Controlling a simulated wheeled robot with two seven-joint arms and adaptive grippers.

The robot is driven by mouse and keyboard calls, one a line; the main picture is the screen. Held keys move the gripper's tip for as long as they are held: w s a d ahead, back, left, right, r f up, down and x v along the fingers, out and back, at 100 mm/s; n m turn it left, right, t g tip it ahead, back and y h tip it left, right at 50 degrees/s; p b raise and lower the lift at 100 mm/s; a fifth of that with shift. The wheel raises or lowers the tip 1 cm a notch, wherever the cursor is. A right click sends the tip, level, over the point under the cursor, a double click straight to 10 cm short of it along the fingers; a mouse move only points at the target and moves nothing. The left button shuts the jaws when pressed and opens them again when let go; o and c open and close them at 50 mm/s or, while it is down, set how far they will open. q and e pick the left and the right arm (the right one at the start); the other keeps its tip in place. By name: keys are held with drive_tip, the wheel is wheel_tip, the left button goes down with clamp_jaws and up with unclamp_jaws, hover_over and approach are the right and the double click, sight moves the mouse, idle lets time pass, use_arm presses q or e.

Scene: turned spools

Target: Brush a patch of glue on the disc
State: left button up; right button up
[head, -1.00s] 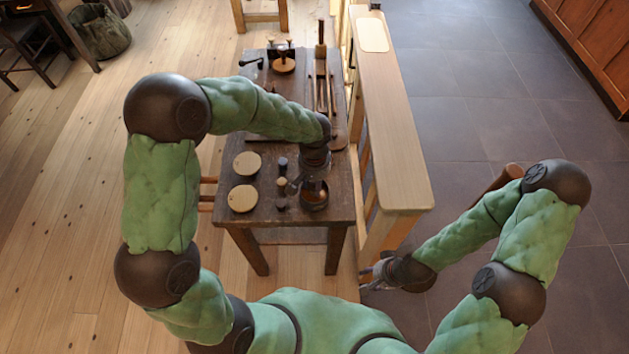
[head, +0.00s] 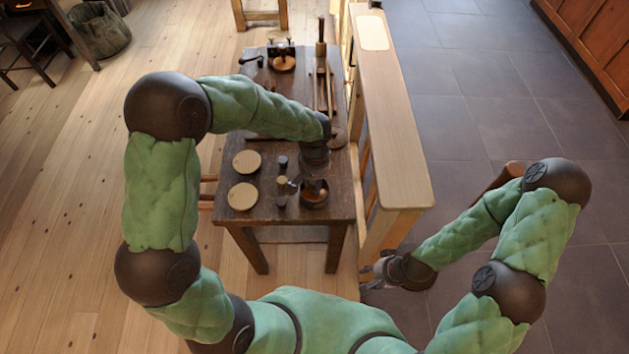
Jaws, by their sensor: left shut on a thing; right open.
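Two pale round discs lie on the dark wooden table: a rear disc (head: 247,162) and a front disc (head: 242,196). A dark round pot (head: 314,200) with a brownish inside stands to their right, near the table's front right. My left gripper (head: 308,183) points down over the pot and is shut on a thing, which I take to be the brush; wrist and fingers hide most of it. I cannot tell whether its tip touches the pot's contents. My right gripper (head: 372,273) is open and empty, low beside the table, right of its front edge.
Small dark and pale turned pieces (head: 282,182) stand between the discs and the pot. A wooden device (head: 281,58) and long tools (head: 321,85) occupy the table's far end. A wooden railing (head: 395,130) runs along the table's right side.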

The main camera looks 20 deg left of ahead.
use_arm(q)
drive_tip(key=shift+f+b, duration=0.35)
drive_tip(key=shift+f, duration=0.1)
idle(1.4)
drive_tip(key=shift+r, duration=0.1)
drive_tip(key=shift+r+p, duration=2.55)
drive_tip(key=shift+r, duration=0.95)
drive_tip(key=shift+f, duration=0.1)
